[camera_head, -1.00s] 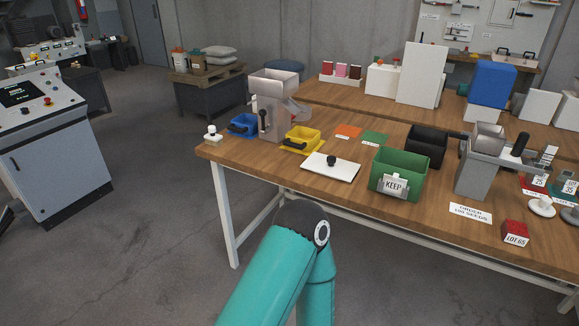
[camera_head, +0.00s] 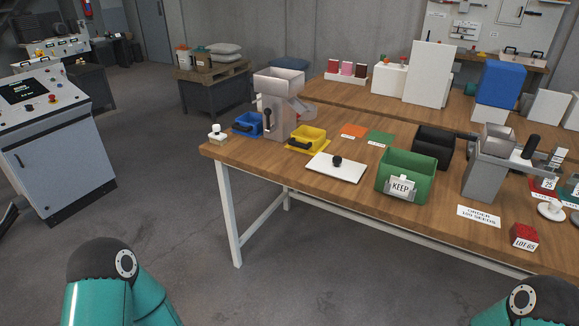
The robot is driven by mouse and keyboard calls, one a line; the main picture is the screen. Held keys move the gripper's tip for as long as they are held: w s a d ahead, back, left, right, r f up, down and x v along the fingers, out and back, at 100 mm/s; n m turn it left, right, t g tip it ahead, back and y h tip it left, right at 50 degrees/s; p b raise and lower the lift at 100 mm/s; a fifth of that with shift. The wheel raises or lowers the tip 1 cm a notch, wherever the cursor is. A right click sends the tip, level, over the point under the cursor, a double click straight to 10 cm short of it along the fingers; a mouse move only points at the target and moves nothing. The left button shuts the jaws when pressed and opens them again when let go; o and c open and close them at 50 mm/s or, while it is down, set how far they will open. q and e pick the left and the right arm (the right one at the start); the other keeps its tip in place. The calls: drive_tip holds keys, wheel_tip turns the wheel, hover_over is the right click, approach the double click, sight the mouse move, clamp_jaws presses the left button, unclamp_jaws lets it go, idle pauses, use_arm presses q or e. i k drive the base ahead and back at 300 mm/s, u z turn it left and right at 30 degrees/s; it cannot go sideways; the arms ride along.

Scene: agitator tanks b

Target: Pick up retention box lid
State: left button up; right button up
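The retention box lid (camera_head: 335,170) is most likely the white flat plate with a black round knob, lying flat on the wooden table near its front edge. The green box marked KEEP (camera_head: 408,170) stands open just right of it. Teal arm links of mine show at the bottom left and bottom right, well in front of the table. Neither gripper is in view. Nothing touches the lid.
The wooden table (camera_head: 268,172) also holds a blue tray (camera_head: 247,124), a yellow tray (camera_head: 306,139), a grey hopper machine (camera_head: 277,100), a black box (camera_head: 434,145) and a red LOT 65 block (camera_head: 524,236). A control console (camera_head: 55,150) stands left. The floor between is clear.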

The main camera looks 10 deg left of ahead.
sight(335, 166)
drive_tip(key=u, duration=0.3)
drive_tip(key=i, duration=1)
drive_tip(key=z, duration=0.15)
drive_tip(key=k, duration=0.85)
drive_tip(key=u, duration=0.2)
drive_tip(key=i, duration=0.9)
drive_tip(key=z, duration=0.1)
